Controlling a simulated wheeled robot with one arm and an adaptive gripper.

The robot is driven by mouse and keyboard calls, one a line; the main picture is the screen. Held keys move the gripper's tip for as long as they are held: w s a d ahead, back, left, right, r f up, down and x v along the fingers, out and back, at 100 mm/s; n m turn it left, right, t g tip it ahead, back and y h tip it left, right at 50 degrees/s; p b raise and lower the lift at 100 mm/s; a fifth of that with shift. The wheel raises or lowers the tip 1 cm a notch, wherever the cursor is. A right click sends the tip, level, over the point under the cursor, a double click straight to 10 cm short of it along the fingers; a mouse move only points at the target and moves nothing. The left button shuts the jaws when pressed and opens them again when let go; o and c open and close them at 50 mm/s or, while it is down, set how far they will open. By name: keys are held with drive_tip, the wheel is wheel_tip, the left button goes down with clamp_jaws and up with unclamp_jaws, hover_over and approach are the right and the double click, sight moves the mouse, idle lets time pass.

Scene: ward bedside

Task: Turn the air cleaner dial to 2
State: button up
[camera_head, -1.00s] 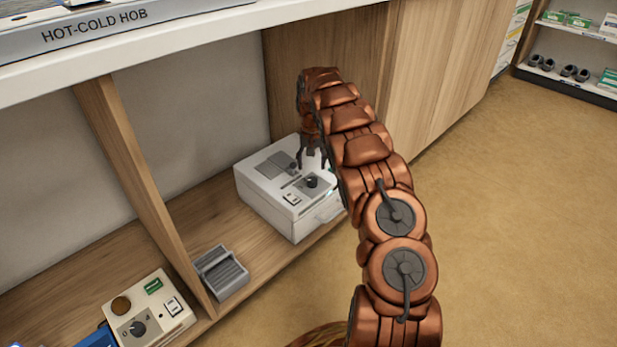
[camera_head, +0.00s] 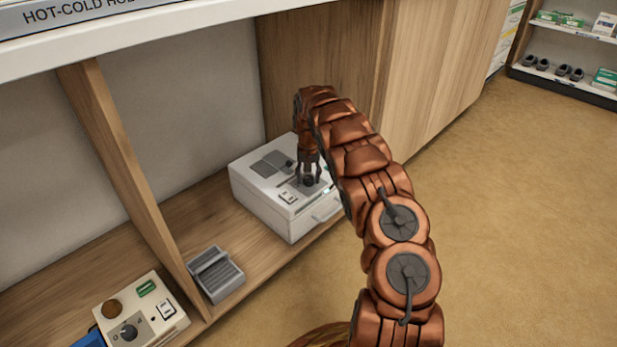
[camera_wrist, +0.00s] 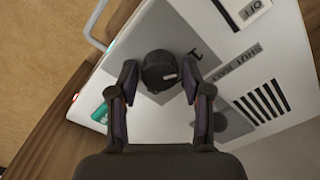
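The white box-shaped device (camera_head: 262,204) stands on the lower shelf. Its black round dial (camera_wrist: 158,70) sits on a grey plate on the top face, with a "1" mark visible beside it in the wrist view. My gripper (camera_head: 310,178) points down over this dial. In the wrist view my gripper (camera_wrist: 160,76) is open, one finger on each side of the dial, with a narrow gap seen on both sides. The dial's pointer direction is hard to make out, and a "2" mark is not visible. In the head view my fingers partly hide the dial.
A second cream panel (camera_head: 172,322) with its own dial (camera_head: 128,332) is at lower left. A grey slotted holder (camera_head: 218,275) stands between the devices, beside a wooden divider (camera_head: 120,165). The white counter (camera_head: 150,42) overhangs the shelf. The floor (camera_head: 530,220) at right is clear.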

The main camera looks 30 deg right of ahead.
drive_tip(key=c, duration=0.8)
drive_tip(key=shift+r, duration=0.1)
drive_tip(key=shift+p, duration=0.4)
drive_tip(key=shift+r+m+p, duration=0.15)
drive_tip(key=shift+m+p, duration=0.15)
drive_tip(key=shift+p, duration=0.1)
drive_tip(key=m+p, duration=0.1)
drive_tip(key=p, duration=0.2)
drive_tip(key=shift+a+r, duration=0.1)
drive_tip(key=m+p, duration=0.3)
drive_tip(key=p, duration=0.1)
drive_tip(key=shift+p, duration=0.3)
drive_tip(key=m+p, duration=0.5)
drive_tip(key=shift+f, duration=0.2)
drive_tip(key=shift+m+p, duration=0.8)
drive_tip(key=shift+m, duration=0.2)
drive_tip(key=shift+f, duration=0.15)
